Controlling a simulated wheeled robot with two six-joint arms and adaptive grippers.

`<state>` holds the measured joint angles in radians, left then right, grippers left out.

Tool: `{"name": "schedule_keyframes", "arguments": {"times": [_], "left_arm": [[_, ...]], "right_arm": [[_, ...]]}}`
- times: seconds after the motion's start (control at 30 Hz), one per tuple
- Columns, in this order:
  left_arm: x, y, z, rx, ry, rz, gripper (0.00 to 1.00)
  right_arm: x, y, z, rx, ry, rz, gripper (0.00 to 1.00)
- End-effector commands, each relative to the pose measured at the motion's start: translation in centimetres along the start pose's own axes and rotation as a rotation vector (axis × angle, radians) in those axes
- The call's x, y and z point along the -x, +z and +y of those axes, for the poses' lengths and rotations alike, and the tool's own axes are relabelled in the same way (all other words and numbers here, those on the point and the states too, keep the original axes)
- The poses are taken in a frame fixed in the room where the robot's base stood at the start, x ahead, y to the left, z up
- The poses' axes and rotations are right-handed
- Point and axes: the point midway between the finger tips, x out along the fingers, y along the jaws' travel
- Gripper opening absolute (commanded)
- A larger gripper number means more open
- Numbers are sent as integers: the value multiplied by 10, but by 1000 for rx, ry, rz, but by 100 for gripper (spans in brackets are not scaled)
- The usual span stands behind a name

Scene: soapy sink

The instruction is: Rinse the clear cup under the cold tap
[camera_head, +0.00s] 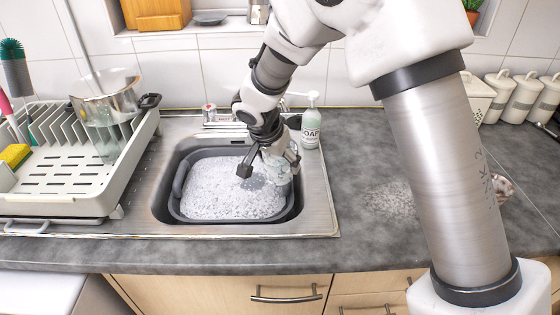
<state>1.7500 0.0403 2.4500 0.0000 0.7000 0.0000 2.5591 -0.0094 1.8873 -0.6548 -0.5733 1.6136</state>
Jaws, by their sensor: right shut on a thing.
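My right gripper (268,167) is over the right part of the sink (318,195), its jaws shut on a clear cup (279,172). The cup is see-through and partly hidden by the fingers. It is at the right side of a grey basin (178,187) full of white suds (225,192); I cannot tell whether it touches them. The tap (210,113) stands behind the sink, with a red-marked knob on its left. My arm hides much of the tap's right side, and I cannot see running water. My left gripper is out of view.
A dish rack (70,188) with a metal pot (105,98) stands left of the sink. A soap bottle (311,125) stands close behind the gripper on the right. White canisters (525,97) line the back right.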

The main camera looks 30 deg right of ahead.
Motion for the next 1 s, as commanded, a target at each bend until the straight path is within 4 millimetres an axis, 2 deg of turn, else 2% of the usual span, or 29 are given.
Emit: {"name": "schedule_keyframes", "arguments": {"times": [0.27,0.63,1.0], "left_arm": [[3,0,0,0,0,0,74],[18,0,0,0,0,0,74],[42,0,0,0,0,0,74]], "right_arm": [[-6,-8,-6,10,-5,-1,37],[-28,-40,-24,9,-4,0,37],[-50,-73,-44,7,-5,0,37]]}}
